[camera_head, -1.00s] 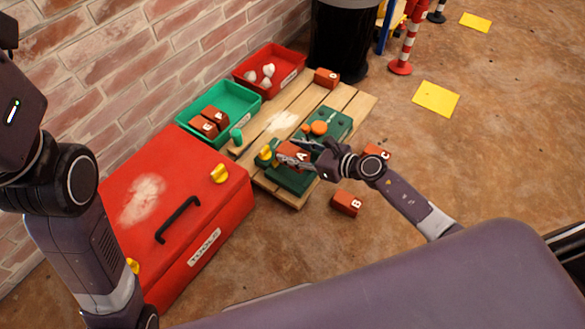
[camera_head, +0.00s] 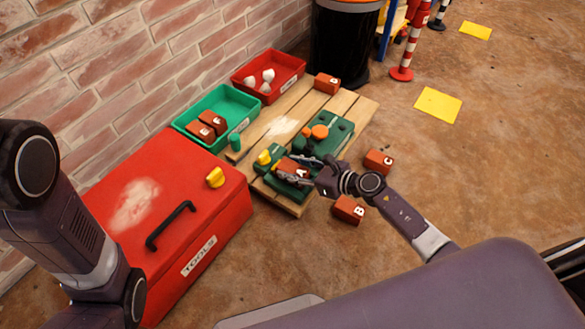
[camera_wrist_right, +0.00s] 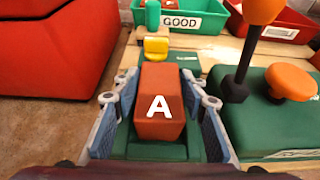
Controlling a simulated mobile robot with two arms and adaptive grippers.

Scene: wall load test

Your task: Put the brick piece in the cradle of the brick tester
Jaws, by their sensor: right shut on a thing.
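The brick piece marked A (camera_head: 289,166) is an orange-red block between the fingers of my right gripper (camera_head: 301,171). In the right wrist view the brick piece (camera_wrist_right: 160,88) sits low between the two pads, over the green cradle (camera_wrist_right: 150,152). Whether it rests fully on the cradle floor is hard to tell. The green brick tester (camera_head: 340,128) has an orange knob (camera_head: 320,131), also seen in the right wrist view (camera_wrist_right: 290,82) beside a black lever with an orange top. A yellow block (camera_wrist_right: 156,47) stands behind the brick. My left gripper is out of view.
The tester stands on a wooden pallet (camera_head: 357,110). A green tray (camera_head: 243,101) holding bricks and a red tray (camera_head: 291,62) holding white lumps stand behind. Bricks B (camera_head: 348,210) and C (camera_head: 378,161) lie on the floor. A red toolbox (camera_head: 110,205) is at left.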

